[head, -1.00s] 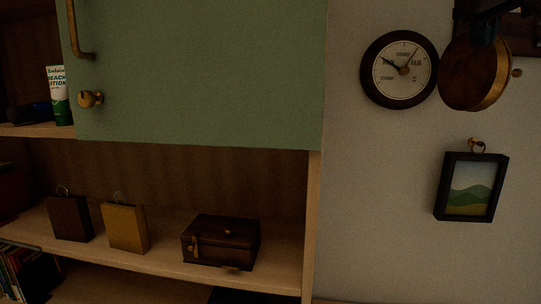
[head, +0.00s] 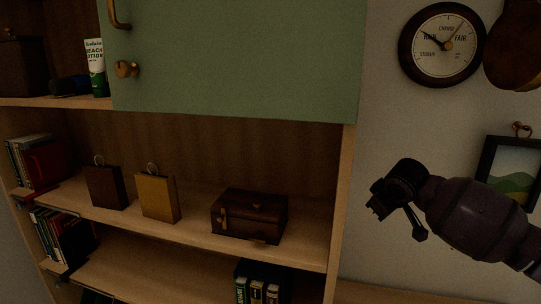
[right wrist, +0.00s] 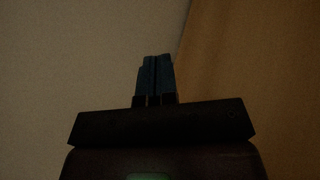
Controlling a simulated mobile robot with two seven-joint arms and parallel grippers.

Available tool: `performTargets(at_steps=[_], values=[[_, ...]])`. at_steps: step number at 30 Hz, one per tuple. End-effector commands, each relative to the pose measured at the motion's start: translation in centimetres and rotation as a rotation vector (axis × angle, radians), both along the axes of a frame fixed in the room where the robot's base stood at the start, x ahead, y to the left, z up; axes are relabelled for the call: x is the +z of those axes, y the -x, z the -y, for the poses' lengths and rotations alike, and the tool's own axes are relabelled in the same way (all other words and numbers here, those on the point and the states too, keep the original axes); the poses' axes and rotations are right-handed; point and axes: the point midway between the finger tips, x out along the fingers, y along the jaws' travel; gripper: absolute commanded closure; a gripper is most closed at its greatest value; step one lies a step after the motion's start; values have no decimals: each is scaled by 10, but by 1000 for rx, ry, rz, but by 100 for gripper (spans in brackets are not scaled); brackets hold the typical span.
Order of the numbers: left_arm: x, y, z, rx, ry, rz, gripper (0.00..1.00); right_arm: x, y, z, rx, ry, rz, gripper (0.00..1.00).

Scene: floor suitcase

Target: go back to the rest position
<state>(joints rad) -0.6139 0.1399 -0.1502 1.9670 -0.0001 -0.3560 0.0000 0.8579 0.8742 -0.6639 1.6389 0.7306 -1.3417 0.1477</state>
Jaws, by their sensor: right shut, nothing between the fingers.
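My right gripper (head: 380,200) shows in the head view at right, in front of the white wall and left of the framed picture. Its arm comes in from the right edge and partly hides the picture. In the right wrist view its two dark fingers (right wrist: 154,80) are together with nothing between them. My left gripper is not in view.
A shelf unit with a green door (head: 235,60) fills the left and middle. A dark box (head: 250,215), a yellow block (head: 157,197) and a brown block (head: 105,187) stand on its shelf. A round dial (head: 442,45), a wooden round object (head: 515,45) and the framed picture (head: 512,170) are on the wall.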

Motion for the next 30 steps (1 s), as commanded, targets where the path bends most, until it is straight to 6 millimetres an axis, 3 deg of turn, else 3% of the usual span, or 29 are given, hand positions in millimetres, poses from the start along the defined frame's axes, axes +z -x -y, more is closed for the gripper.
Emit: performTargets(at_steps=[1, 3, 12, 21, 30], values=[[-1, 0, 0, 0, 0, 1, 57, -27, 8, -8, 18, -27, -5, 100], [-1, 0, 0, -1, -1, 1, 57, -56, 17, -18, 42, -65, 3, 100], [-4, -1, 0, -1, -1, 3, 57, -163, 72, -52, 86, -231, 50, 100], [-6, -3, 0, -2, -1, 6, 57, -241, 143, -66, 44, -380, 124, 100], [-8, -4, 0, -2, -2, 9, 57, -295, 223, -57, -72, -467, 220, 100]])
